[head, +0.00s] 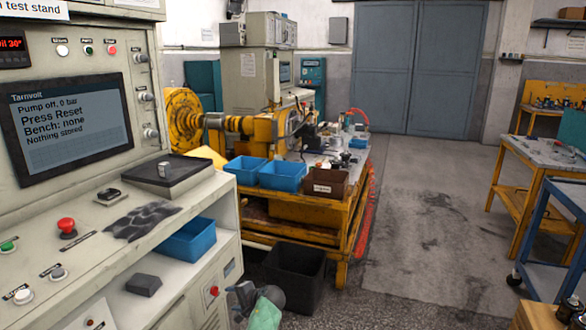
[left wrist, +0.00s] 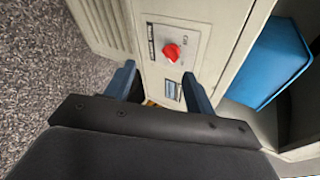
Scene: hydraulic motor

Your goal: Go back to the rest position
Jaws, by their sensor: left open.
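My left gripper (head: 243,292) shows small at the bottom of the head view, low beside the test stand's lower cabinet. In the left wrist view its two blue fingers (left wrist: 160,86) stand apart with nothing held between them. A red rotary switch (left wrist: 172,52) on the cabinet front lies beyond the fingers; I cannot tell the exact gap. My right gripper is not in view.
The test stand console (head: 75,200) fills the left, with a screen reading "Pump off, 0 bar". A blue bin (head: 187,240) sits on its shelf. A black bin (head: 294,277) stands on the floor near the yellow bench (head: 350,232). Floor (head: 415,215) at right centre is clear.

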